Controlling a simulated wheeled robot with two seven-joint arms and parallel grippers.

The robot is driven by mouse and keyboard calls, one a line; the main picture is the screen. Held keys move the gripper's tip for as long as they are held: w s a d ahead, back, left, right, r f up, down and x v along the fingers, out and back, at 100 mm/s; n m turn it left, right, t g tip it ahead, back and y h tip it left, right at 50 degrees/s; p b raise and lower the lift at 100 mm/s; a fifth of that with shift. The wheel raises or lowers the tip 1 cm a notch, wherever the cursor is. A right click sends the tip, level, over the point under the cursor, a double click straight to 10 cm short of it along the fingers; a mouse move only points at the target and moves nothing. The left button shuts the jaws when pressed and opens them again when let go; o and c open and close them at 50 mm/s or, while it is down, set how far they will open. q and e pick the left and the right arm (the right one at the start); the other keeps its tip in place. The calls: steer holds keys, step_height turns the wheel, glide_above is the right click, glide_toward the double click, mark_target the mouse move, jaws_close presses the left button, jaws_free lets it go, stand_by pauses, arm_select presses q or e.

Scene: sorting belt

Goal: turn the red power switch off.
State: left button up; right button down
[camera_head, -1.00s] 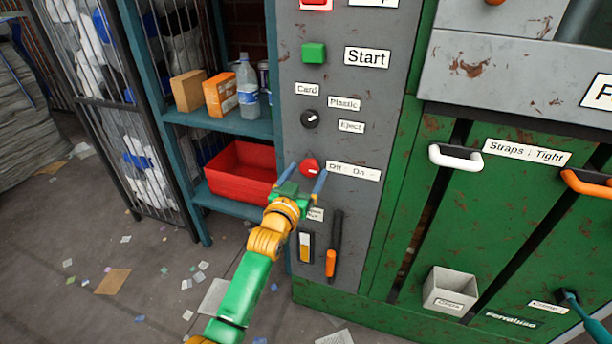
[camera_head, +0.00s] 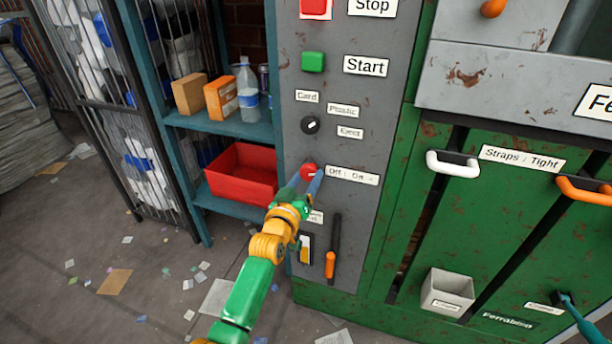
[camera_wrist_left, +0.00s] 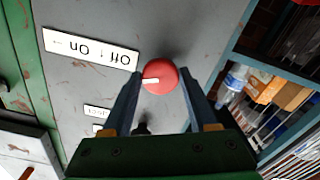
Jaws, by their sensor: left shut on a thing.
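The red power switch (camera_head: 309,171) is a round knob on the grey control panel, with an "Off : On" label (camera_head: 352,175) to its right. In the left wrist view the red knob (camera_wrist_left: 160,79) carries a white pointer mark aimed left, towards the label (camera_wrist_left: 90,49), which appears upside down there. My left gripper (camera_head: 305,180) has its blue fingers on both sides of the knob and is shut on it. The fingers (camera_wrist_left: 158,90) flank the knob in the wrist view. My right gripper is not in view.
Above the switch are a black selector (camera_head: 310,125), a green Start button (camera_head: 313,62) and a red Stop button (camera_head: 315,7). A shelf with a red bin (camera_head: 240,184) stands left of the panel.

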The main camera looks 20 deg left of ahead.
arm_select(q)
steer(key=n, duration=0.3)
steer(key=shift+p, duration=0.35)
steer(key=n, duration=0.3)
steer(key=shift+d+n+p, duration=0.1)
steer(key=shift+n+p, duration=0.2)
steer(key=n, duration=0.3)
steer(key=shift+n, duration=2)
steer(key=o, duration=1.4)
steer(key=shift+c, duration=0.2)
steer(key=shift+r, duration=0.1)
